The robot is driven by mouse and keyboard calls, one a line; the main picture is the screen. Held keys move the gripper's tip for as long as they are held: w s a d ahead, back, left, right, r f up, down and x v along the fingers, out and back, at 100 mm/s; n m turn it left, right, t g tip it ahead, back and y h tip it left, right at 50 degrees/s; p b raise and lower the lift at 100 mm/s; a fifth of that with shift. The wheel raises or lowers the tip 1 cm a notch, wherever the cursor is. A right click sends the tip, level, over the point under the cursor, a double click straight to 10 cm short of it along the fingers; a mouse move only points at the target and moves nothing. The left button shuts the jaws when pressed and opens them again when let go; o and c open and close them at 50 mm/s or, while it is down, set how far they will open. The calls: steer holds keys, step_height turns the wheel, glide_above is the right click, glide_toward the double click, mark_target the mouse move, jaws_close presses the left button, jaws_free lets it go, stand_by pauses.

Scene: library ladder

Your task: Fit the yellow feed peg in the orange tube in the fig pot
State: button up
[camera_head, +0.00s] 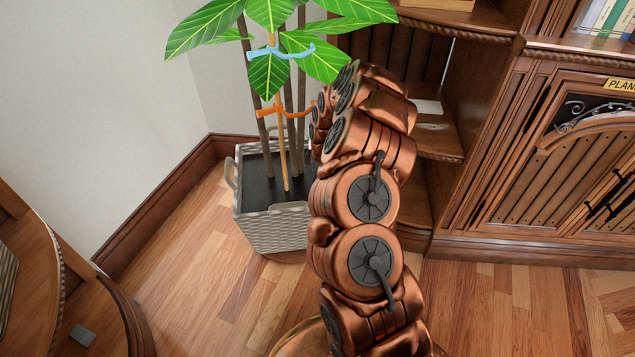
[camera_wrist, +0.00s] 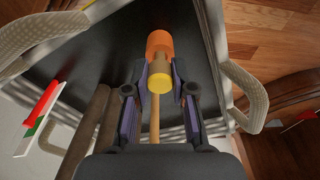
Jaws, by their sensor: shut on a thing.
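The fig pot (camera_head: 272,230) is a grey woven square planter with handles and dark soil, standing on the floor left of the cabinet. In the wrist view its rim (camera_wrist: 214,30) runs around the dark soil. The orange tube (camera_wrist: 159,44) is in the pot, just beyond my fingertips. My gripper (camera_wrist: 160,76) is shut on the yellow feed peg (camera_wrist: 159,83). The peg lines up with the tube and overlaps its near end in the picture; I cannot tell whether it is inside. In the head view my arm hides the gripper, peg and tube.
Fig stems (camera_head: 255,95) and a thin stake (camera_head: 284,165) rise from the soil, with an orange clip (camera_head: 280,110) and a blue clip (camera_head: 282,52). Wooden shelves (camera_head: 437,135) stand close on the right. Open floor (camera_head: 190,270) lies left of the pot.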

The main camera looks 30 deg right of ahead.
steer(key=shift+f, duration=0.7)
stand_by(0.7)
steer(key=o, duration=0.8)
steer(key=o, duration=0.5)
steer(key=shift+r, duration=0.15)
steer(key=shift+r+p, duration=0.75)
steer(key=shift+r, duration=2.15)
